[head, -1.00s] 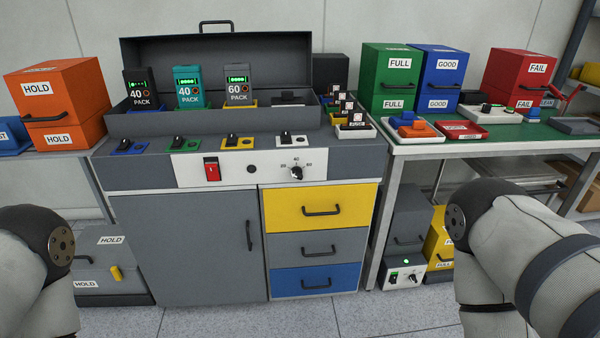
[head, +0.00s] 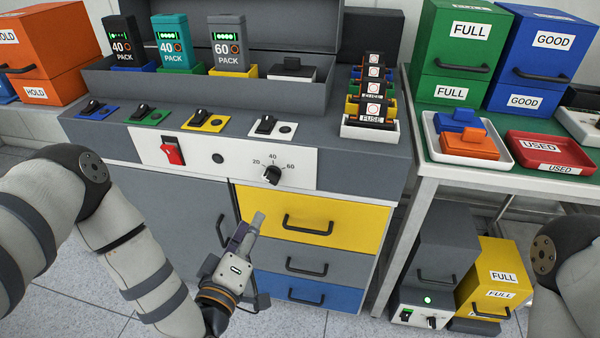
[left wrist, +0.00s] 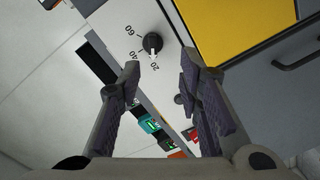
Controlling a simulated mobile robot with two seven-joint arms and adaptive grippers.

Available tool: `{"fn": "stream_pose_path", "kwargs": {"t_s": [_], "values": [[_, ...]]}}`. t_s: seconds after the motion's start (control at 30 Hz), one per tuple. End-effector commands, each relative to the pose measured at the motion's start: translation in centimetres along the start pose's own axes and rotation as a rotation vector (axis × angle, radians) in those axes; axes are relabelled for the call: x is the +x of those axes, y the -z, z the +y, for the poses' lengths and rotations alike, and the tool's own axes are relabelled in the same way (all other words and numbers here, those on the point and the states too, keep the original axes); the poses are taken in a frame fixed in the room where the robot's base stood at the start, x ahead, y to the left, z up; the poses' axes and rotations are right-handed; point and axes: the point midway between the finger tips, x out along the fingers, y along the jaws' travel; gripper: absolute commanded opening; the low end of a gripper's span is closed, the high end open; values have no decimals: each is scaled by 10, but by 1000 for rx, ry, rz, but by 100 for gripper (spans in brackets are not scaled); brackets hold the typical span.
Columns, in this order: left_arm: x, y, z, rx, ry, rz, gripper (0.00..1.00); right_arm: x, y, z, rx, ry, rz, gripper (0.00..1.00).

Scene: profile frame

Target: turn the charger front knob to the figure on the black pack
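The charger front knob (head: 272,175) is black, on the white front panel (head: 225,161), with 20, 40 and 60 printed around it. In the left wrist view the knob (left wrist: 153,43) has a white mark that appears to point toward 20. The black pack (head: 124,42) reads 40 and stands leftmost in the charger tray. A teal pack (head: 174,40) reads 40; a dark grey pack (head: 231,45) reads 60. My left gripper (head: 250,224) is open and empty, below the knob before the yellow drawer; its fingers also show in the left wrist view (left wrist: 160,68). My right gripper is out of view.
A red switch (head: 172,152) sits left on the panel. Black rockers line the ledge above. Drawer handles (head: 308,225) stick out below. A fuse rack (head: 371,125) stands at the ledge's right end. The green table (head: 430,160) holds trays and bins.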

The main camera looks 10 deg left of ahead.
Motion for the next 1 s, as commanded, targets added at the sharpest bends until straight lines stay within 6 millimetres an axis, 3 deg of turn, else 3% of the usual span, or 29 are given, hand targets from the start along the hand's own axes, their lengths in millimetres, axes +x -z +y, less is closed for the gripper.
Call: {"fn": "stream_pose_path", "kwargs": {"t_s": [0.23, 0.6, 0.77, 1.0], "values": [[22, 12, 6, -23, -35, 52, 32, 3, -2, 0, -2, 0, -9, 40], [108, 14, 7, -21, -31, 47, 32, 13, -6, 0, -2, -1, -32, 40], [124, 15, 9, -23, -31, 45, 32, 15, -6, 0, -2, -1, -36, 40], [126, 15, 10, -23, -31, 45, 32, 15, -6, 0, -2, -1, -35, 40]]}}
